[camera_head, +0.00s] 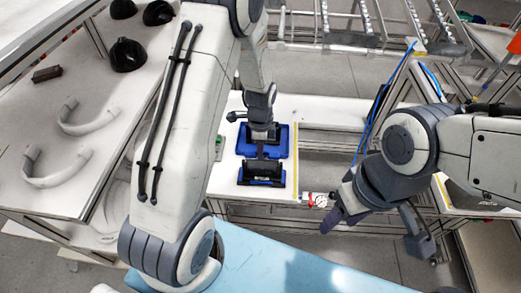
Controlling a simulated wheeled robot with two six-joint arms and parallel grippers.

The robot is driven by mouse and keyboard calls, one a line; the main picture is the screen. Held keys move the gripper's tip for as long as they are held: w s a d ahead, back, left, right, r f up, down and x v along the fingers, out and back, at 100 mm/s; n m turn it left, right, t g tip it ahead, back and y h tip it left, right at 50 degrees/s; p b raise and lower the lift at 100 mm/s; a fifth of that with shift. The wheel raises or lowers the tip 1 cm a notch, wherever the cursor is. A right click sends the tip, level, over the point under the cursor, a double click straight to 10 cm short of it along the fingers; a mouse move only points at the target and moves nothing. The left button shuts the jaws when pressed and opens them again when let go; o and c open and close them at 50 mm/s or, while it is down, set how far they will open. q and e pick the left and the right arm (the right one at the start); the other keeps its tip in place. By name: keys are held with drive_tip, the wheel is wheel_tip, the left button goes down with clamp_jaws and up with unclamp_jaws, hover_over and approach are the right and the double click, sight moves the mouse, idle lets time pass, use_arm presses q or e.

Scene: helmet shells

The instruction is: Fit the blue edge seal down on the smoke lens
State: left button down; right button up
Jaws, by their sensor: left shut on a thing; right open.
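My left gripper (262,134) points down over a blue piece (281,145) on the white table. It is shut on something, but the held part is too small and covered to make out. In front of it, a dark, smoky block-like piece (263,169) stands within a blue-edged base (275,183). I cannot tell for sure which blue part is the edge seal, or whether the dark piece is the smoke lens. Contact between them is hidden. My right gripper (384,226) is open and empty, its fingers spread apart, right of the white table.
Black helmet shells (128,55) and pale curved parts (58,175) lie on the left bench. A yellow strip (295,160) runs along the white table's right side. A light blue surface (275,262) lies in front. Metal racks (325,38) stand behind.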

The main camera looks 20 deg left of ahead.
use_arm(q)
drive_tip(key=shift+f+b, duration=1)
drive_tip(key=shift+f, duration=0.35)
drive_tip(key=c, duration=0.8)
unclamp_jaws()
drive_tip(key=shift+r, duration=0.1)
drive_tip(key=shift+o, duration=0.2)
wheel_tip(320, 180, up, 10)
drive_tip(key=shift+r+b, duration=0.25)
drive_tip(key=shift+b, duration=0.65)
drive_tip(key=s+d+r+n, duration=0.3)
drive_tip(key=s+d+r, duration=0.3)
drive_tip(key=s+d, duration=0.55)
drive_tip(key=s+d+r+n+h+b, duration=0.1)
drive_tip(key=s+d+n, duration=0.2)
drive_tip(key=s, duration=0.9)
drive_tip(key=shift+r+n, duration=0.2)
drive_tip(key=shift+n, duration=0.4)
